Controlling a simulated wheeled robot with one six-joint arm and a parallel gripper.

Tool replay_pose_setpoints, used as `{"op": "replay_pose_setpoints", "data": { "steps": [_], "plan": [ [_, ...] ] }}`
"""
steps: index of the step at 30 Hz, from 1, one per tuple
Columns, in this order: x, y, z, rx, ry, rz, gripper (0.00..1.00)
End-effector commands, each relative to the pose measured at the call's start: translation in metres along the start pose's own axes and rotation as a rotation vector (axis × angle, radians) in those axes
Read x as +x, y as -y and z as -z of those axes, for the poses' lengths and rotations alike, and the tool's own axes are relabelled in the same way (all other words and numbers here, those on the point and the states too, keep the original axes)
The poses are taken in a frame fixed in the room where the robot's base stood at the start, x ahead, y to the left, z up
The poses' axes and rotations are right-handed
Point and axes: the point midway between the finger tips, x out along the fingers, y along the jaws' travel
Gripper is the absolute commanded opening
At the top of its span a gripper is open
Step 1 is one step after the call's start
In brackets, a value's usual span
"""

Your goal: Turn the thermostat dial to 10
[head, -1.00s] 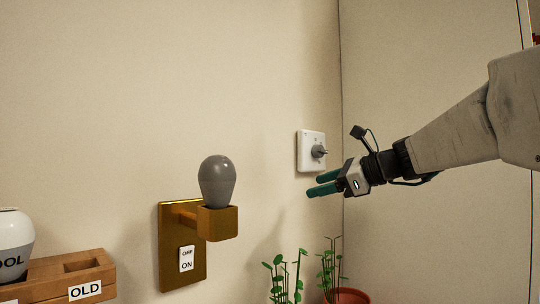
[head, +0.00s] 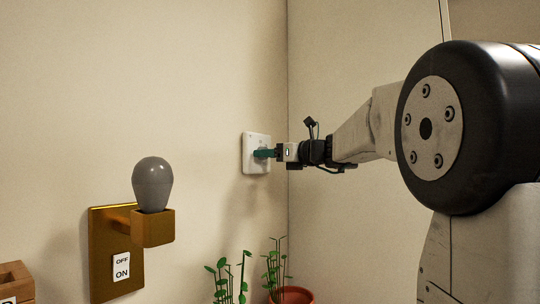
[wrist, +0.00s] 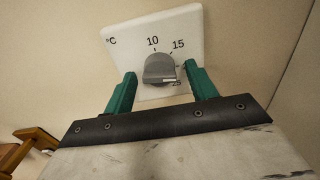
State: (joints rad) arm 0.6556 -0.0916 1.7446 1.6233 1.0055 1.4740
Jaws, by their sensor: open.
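The thermostat is a white square plate (head: 249,141) on the wall, left of the room corner. In the wrist view its plate (wrist: 127,45) shows "°C", "10" and "15", with a further mark partly hidden at the lower right. The grey dial (wrist: 159,68) sits below the "10" and "15". Where its pointer aims is not clear. My gripper (wrist: 160,82) is open, with one green finger on each side of the dial. I cannot tell whether either finger touches it. In the head view my gripper (head: 264,153) is at the plate and hides most of the dial.
A grey bulb (head: 153,183) stands in a wooden holder on a brass plate (head: 103,252) with an ON/OFF switch (head: 121,267). Potted plants (head: 292,294) stand below the thermostat. A wooden block (head: 15,282) is at the lower left. The right wall is close to my arm.

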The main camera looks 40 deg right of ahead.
Motion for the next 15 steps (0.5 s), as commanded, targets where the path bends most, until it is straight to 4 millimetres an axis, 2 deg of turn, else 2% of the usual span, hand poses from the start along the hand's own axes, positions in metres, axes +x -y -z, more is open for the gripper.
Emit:
{"op": "replay_pose_setpoints", "data": {
  "steps": [5,10,15],
  "plan": [
    [0.0000,-0.0001,-0.0001,0.000,0.000,0.000,0.57],
    [-0.0002,-0.0002,-0.0001,-0.001,0.000,0.000,0.12],
    [-0.0002,-0.0002,0.0000,-0.003,0.000,0.000,0.13]
  ]
}}
